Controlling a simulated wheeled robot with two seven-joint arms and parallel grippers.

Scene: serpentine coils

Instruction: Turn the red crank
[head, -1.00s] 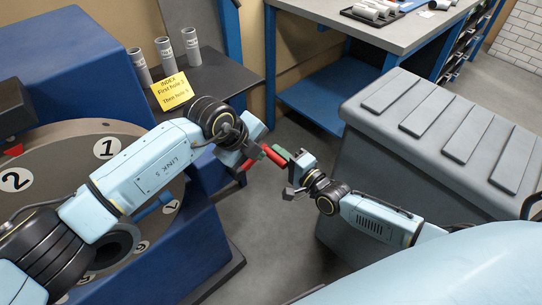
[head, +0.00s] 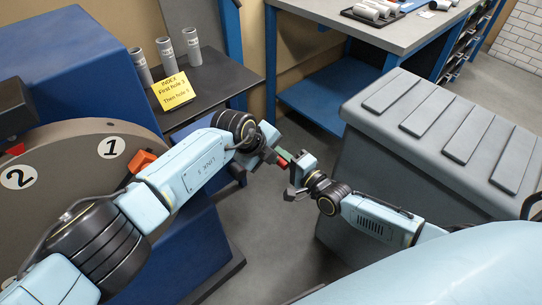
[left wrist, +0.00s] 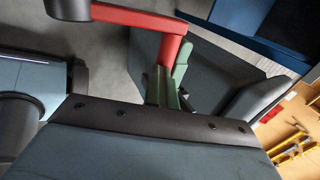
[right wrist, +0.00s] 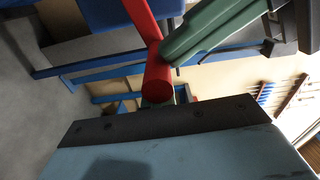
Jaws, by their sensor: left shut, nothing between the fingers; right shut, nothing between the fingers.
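The red crank shows in the left wrist view (left wrist: 140,20) as a flat red arm running from a dark hub to a round handle. In the right wrist view its red handle (right wrist: 156,75) stands close before my right gripper. My left gripper (head: 277,159) is shut beside the handle; its green fingers hold nothing. They also show in the right wrist view (right wrist: 215,30), near or against the handle. My right gripper (head: 293,165) is shut and empty, facing the left one closely; its fingers are largely hidden behind the handle. My left arm hides most of the crank in the head view.
A numbered grey disc (head: 70,150) stands on a blue machine at left, with an orange-red block (head: 141,160) near number 1. A yellow note (head: 175,92) and several grey cylinders sit on a dark shelf. A grey ribbed chest (head: 440,140) stands at right.

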